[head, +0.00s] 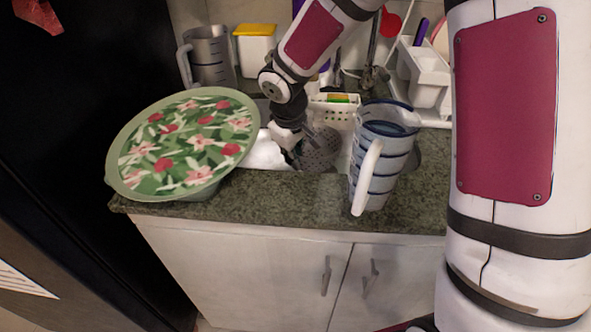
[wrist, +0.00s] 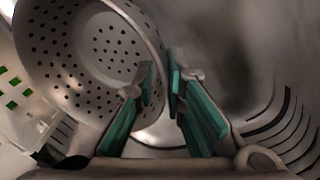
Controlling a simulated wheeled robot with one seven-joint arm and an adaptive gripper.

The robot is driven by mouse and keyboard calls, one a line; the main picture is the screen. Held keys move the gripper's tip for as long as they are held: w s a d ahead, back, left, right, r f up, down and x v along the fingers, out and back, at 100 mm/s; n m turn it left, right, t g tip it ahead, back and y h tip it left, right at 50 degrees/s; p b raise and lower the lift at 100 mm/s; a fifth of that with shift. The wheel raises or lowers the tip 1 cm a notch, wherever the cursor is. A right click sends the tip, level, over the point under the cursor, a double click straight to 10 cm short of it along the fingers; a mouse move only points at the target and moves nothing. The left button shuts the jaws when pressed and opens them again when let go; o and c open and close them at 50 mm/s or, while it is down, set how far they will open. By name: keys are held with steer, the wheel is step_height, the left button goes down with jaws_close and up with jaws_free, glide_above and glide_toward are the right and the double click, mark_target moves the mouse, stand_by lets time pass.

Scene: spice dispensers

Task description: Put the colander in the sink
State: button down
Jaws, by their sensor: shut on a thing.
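The grey metal colander (wrist: 75,45), full of round holes, fills the left of the wrist view. It is tilted, with its inside facing the camera. My gripper (wrist: 161,85) is shut on its rim, with one teal finger on each side. In the head view the colander (head: 321,150) hangs at my gripper (head: 292,153), behind the counter's front edge. The steel sink (wrist: 235,50) lies around and below it in the wrist view. I cannot tell whether the colander touches the sink floor. Most of the sink is hidden in the head view.
A clear measuring jug (head: 384,150) with a white handle stands close to the colander's right. A large floral tray (head: 185,143) lies to the left. A white perforated basket (head: 335,112) and a white dish rack (head: 425,75) are behind. Another jug (head: 210,60) stands back left.

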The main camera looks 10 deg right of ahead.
steer(key=shift+f+b, duration=0.5)
steer(key=shift+f, duration=1.45)
steer(key=shift+f, duration=0.2)
steer(key=c, duration=1.7)
jaws_free()
steer(key=shift+o, duration=0.2)
steer(key=shift+r, duration=0.1)
steer(key=p+v, duration=0.3)
steer(key=v, duration=0.9)
steer(key=shift+r, duration=0.1)
